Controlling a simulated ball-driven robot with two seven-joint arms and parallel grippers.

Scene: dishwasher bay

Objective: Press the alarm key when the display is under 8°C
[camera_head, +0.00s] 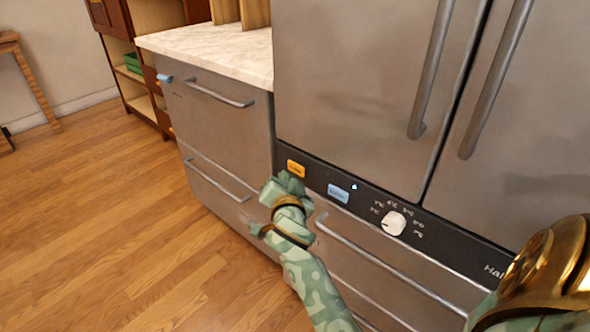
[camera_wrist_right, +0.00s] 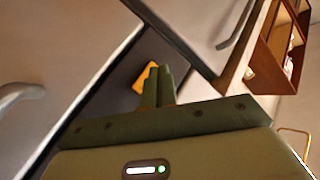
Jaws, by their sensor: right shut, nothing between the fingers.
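A dark control panel (camera_head: 365,203) runs across the steel appliance below its tall doors. An orange key (camera_head: 296,169) sits at the panel's left end, its label too small to read. A light blue rectangle (camera_head: 338,193) with tiny dark marks sits to its right; I cannot tell if it is a key or a display. No temperature figure is readable. My right gripper (camera_head: 291,182) is shut and empty, its tips just below the orange key in the head view. In the right wrist view, the shut fingers (camera_wrist_right: 159,86) partly overlap the orange key (camera_wrist_right: 145,77); contact cannot be told.
A white knob (camera_head: 394,223) with marks around it is farther right on the panel. Long door handles (camera_head: 432,70) and drawer handles (camera_head: 370,258) stick out nearby. A marble-topped counter (camera_head: 215,50) stands at left. The wooden floor (camera_head: 120,220) is clear.

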